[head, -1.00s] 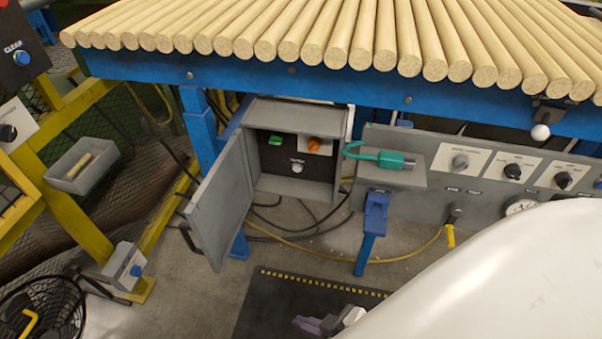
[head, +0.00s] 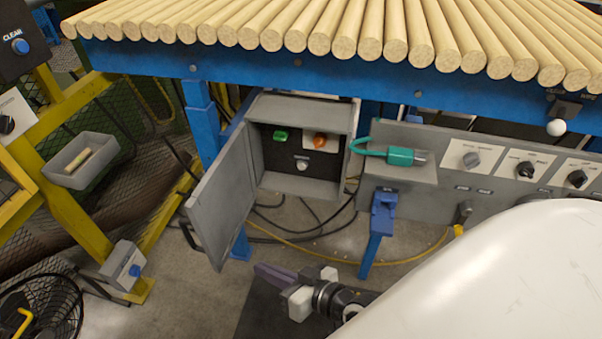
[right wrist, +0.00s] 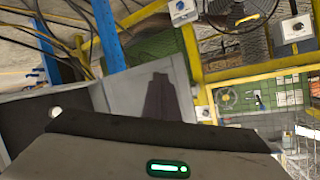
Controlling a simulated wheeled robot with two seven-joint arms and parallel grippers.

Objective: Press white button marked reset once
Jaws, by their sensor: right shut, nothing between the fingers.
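The white button (head: 302,164) is a small round knob on the dark panel inside an open grey box under the blue table. Its label is too small to read here. A pale round button also shows at the left of the right wrist view (right wrist: 55,112). A green switch (head: 280,136) and an orange knob (head: 320,141) sit above the white button. My right gripper (head: 268,274) is shut and empty, below and in front of the box, apart from the button. My left gripper is not in view.
The box's grey door (head: 222,200) hangs open to the left. A teal padlock-like piece (head: 405,156) lies on the grey ledge right of the box. A blue post (head: 376,228) stands below that ledge. Cables run over the floor beneath. Wooden rods (head: 320,30) cover the table.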

